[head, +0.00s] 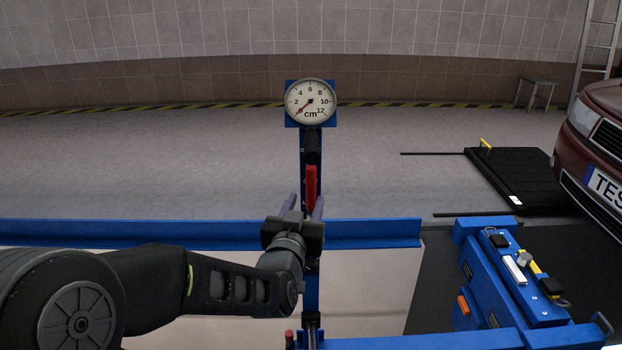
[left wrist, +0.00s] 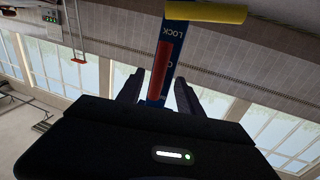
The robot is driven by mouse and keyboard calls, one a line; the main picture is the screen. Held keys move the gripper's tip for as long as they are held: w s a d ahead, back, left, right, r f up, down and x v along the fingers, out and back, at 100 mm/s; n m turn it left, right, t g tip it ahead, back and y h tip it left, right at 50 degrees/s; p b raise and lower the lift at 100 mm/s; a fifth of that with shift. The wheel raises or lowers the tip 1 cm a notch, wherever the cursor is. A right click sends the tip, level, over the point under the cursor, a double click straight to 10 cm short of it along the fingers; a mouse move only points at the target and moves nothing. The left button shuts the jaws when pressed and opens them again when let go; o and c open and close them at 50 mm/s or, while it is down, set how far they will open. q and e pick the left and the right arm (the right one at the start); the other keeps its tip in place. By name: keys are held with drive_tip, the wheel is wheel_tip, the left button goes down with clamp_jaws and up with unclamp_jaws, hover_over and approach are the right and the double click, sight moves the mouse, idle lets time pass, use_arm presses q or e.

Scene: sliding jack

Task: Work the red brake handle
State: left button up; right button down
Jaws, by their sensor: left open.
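The red brake handle (head: 311,184) stands upright on the blue post, below a black grip (head: 312,146) and a round dial. My left gripper (head: 304,207) is open, its two fingers pointing away from me at the handle's lower end. In the left wrist view the red handle (left wrist: 160,68) lies along the blue post between the two open fingers (left wrist: 158,92), with no finger visibly closed on it. The handle's lower end is partly hidden by the gripper. The right gripper is not in view.
The dial (head: 311,101) reads near its low end, in cm. A blue rail (head: 150,232) runs across behind my left arm. A blue control unit (head: 515,285) stands at the right, near a dark red car (head: 600,130). A yellow bar (left wrist: 205,12) crosses the wrist view.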

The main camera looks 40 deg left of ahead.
sight(310, 193)
use_arm(q)
drive_tip(key=x, duration=0.4)
drive_tip(key=shift+w+f, duration=0.1)
drive_tip(key=shift+w, duration=0.15)
drive_tip(key=shift+x, duration=0.75)
drive_tip(key=shift+c, duration=0.2)
clamp_jaws()
idle(0.4)
